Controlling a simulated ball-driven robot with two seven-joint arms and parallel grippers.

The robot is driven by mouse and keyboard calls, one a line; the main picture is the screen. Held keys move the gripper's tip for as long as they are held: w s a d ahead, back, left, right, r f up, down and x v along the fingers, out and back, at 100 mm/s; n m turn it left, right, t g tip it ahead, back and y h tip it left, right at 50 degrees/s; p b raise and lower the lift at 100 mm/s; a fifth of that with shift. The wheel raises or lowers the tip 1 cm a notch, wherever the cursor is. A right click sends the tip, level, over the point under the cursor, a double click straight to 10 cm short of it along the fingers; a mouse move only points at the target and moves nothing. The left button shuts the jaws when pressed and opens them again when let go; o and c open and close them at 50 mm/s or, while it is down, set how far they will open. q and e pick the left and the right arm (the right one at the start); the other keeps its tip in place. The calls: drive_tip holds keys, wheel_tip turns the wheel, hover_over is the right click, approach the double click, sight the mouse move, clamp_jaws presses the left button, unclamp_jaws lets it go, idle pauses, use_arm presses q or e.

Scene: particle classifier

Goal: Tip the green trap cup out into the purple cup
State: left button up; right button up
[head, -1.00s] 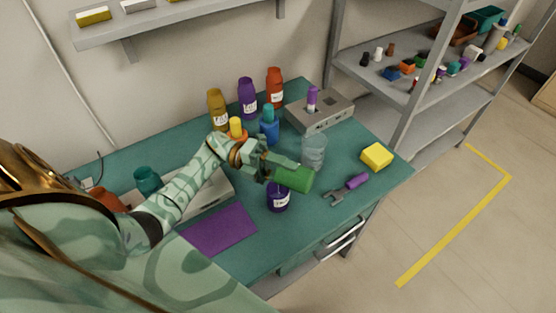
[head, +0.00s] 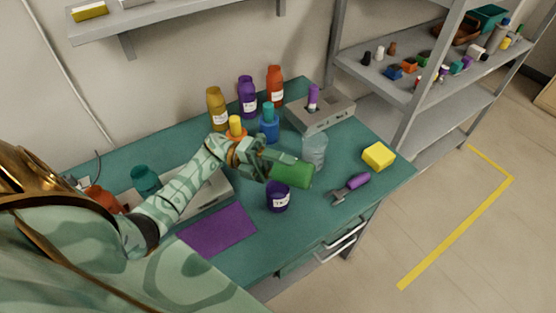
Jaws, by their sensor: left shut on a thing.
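The green trap cup (head: 293,175) is tilted well over on its side, with its far end pointing right. My left gripper (head: 266,167) is shut on it and holds it above the table. The purple cup (head: 278,198), dark with a white label, stands upright on the table just below the green cup. The green cup overlaps its upper rim in the head view, so I cannot tell whether they touch or whether anything is falling between them. My right gripper is not in view.
A clear glass (head: 314,152) stands close behind the green cup. A purple-handled tool (head: 350,187) and a yellow sponge (head: 378,156) lie to the right. Several bottles (head: 248,98) and a grey block (head: 320,112) stand behind. A purple mat (head: 218,230) lies front left.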

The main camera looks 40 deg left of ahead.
use_arm(q)
drive_tip(key=shift+a+h+b, duration=0.2)
drive_tip(key=shift+h+b, duration=0.4)
drive_tip(key=shift+b, duration=0.4)
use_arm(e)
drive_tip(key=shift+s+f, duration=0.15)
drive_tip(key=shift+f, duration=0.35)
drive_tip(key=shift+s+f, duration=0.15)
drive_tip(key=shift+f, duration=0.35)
